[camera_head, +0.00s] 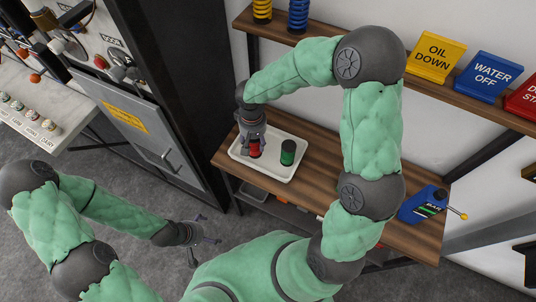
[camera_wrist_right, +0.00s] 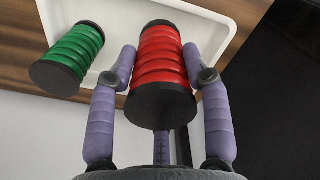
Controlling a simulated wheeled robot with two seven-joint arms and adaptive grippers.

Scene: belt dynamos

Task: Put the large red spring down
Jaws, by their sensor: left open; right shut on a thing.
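The large red spring (camera_wrist_right: 161,58), with dark end caps, is between the two fingers of my right gripper (camera_wrist_right: 160,75). In the head view the red spring (camera_head: 254,149) shows below my right gripper (camera_head: 252,140), over the left part of the white tray (camera_head: 283,170). My right gripper is shut on it. I cannot tell whether its far end touches the tray floor. A green spring (camera_head: 288,152) stands to the right in the same tray; it also shows in the wrist view (camera_wrist_right: 72,55). My left gripper (camera_head: 202,238) is open and empty, low over the floor.
The tray lies on a wooden shelf (camera_head: 325,185). An upper shelf holds a yellow spring (camera_head: 262,10), a blue spring (camera_head: 298,15) and signs (camera_head: 437,58). A dark cabinet stands to the left.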

